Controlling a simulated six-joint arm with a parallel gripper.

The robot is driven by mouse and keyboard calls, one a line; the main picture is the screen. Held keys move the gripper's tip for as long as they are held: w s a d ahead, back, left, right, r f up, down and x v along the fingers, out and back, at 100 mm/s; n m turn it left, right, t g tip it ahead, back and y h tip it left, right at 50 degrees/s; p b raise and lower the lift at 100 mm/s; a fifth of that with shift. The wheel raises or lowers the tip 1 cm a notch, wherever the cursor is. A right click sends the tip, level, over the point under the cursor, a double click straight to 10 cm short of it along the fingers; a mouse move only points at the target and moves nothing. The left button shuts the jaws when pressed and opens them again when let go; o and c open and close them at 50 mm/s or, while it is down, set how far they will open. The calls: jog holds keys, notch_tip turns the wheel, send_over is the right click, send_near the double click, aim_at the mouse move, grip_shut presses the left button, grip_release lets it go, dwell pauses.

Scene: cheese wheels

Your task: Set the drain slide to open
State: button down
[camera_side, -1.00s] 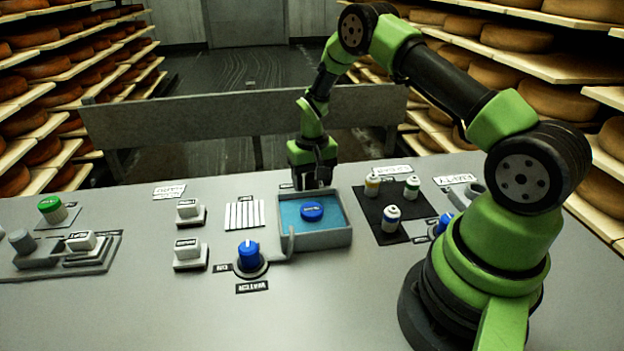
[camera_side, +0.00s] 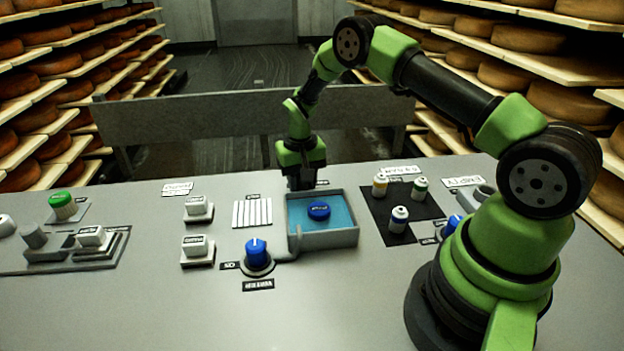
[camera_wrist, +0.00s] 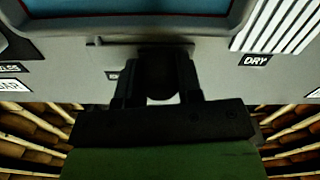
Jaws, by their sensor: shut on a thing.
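My gripper (camera_side: 301,182) points down at the back edge of the basin (camera_side: 325,239), near its back left corner. In the wrist view my gripper (camera_wrist: 158,85) has its two fingers closed around a dark knob (camera_wrist: 160,68), which I take to be the drain slide handle. A thin dark slot (camera_wrist: 125,41) runs along the panel beside it, behind the basin. The knob is hidden in the side view. The basin holds blue water with a round blue float (camera_side: 318,211) in it. The label for the slide position is not readable.
A white slatted drying rack (camera_side: 252,213) stands left of the basin. A blue water dial (camera_side: 256,252) is at its front left. Several small bottles stand on a black mat (camera_side: 385,220) to the right. A grey rail (camera_side: 200,120) runs behind the table.

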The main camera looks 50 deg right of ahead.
jog(key=c, duration=0.8)
grip_release()
jog(key=shift+w+a, duration=0.2)
notch_tip(320, 180, up, 10)
jog(key=s+a+r+n+t, duration=0.15)
jog(key=s+a+r, duration=0.3)
jog(key=r, duration=0.45)
jog(key=s+a+r+t, duration=0.25)
jog(key=s+r, duration=0.25)
jog(key=r, duration=0.4)
jog(key=s+a+t, duration=0.1)
jog(key=s, duration=0.4)
jog(key=s+a+r+n+t+y, duration=0.1)
jog(key=s+a, duration=0.1)
jog(key=s, duration=0.3)
jog(key=s+a+t+y, duration=0.1)
jog(key=s+a, duration=0.1)
jog(key=s, duration=0.2)
jog(key=shift+s+a+r, duration=0.1)
jog(key=shift+s+r, duration=0.3)
